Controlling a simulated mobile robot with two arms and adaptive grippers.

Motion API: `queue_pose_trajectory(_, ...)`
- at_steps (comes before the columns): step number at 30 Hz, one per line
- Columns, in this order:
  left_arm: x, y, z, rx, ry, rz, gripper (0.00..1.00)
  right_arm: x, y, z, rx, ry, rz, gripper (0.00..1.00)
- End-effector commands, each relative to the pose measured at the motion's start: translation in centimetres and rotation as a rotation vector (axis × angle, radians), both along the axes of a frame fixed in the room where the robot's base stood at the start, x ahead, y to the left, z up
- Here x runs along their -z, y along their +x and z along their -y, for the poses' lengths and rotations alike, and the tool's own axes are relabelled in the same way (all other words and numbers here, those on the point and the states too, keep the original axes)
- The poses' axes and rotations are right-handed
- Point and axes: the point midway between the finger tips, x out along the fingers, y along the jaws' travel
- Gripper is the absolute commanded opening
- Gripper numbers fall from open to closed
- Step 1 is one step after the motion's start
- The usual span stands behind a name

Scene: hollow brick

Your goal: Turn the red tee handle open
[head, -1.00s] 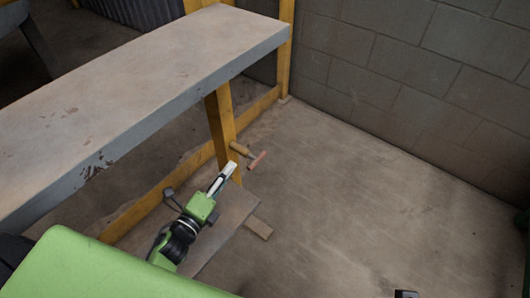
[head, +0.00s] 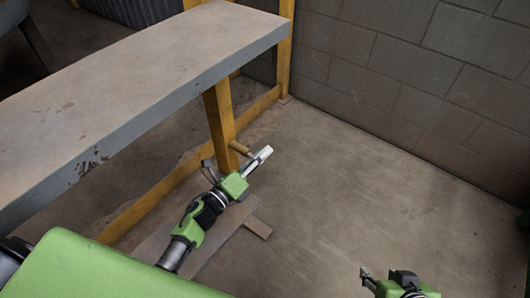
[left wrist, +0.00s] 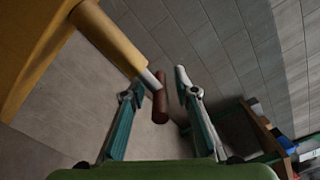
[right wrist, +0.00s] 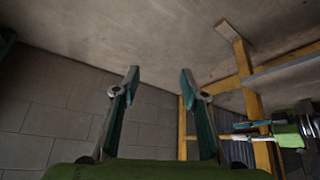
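The red tee handle (left wrist: 160,103) is a short dark red bar on a thin pale stem at the end of a yellow-brown cylinder (left wrist: 115,42). The cylinder (head: 240,148) juts from the yellow bench leg in the head view, where my left gripper hides the red bar. My left gripper (head: 266,153) is open in the left wrist view (left wrist: 158,80), with the bar between its two fingers. The left finger is close to the bar; contact cannot be told. My right gripper (right wrist: 160,75) is open and empty, low at the right of the head view (head: 372,276).
A long grey-edged bench (head: 150,70) stands on a yellow frame (head: 220,112) at left. A block wall (head: 410,75) closes the back. A flat board piece (head: 258,228) lies on the floor. The floor (head: 340,190) right of the bench is clear.

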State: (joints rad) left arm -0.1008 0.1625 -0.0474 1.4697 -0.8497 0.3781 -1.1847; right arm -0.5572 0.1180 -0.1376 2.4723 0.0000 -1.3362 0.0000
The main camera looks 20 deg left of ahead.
Motion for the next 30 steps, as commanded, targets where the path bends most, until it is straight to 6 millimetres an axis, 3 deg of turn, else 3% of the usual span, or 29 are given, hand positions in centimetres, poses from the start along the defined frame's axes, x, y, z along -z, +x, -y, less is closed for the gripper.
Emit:
queue_pose_trajectory(6,0.0,1.9,0.7,0.0,-0.001,0.0,0.28,-0.6,1.4,-0.5,-0.006,0.014,0.063,0.4)
queue_pose_trajectory(15,0.0,2.1,0.8,0.0,-0.002,-0.001,0.28,-0.8,1.6,-0.5,-0.006,0.015,0.072,0.4)
queue_pose_trajectory(16,0.0,2.1,0.8,0.0,-0.002,-0.001,0.25,-0.8,1.6,-0.5,-0.006,0.015,0.072,0.4)
queue_pose_trajectory(19,0.0,2.1,0.8,0.0,-0.002,-0.001,0.0,-0.8,1.6,-0.5,-0.006,0.015,0.072,0.4)
queue_pose_trajectory(26,0.1,2.1,0.8,-0.001,-0.002,0.0,0.0,-0.7,1.6,-0.6,-0.006,0.016,0.073,0.4)
queue_pose_trajectory(30,0.2,2.1,0.8,0.0,-0.006,0.009,0.0,-1.8,3.7,-1.2,-0.013,0.037,0.17,0.4)
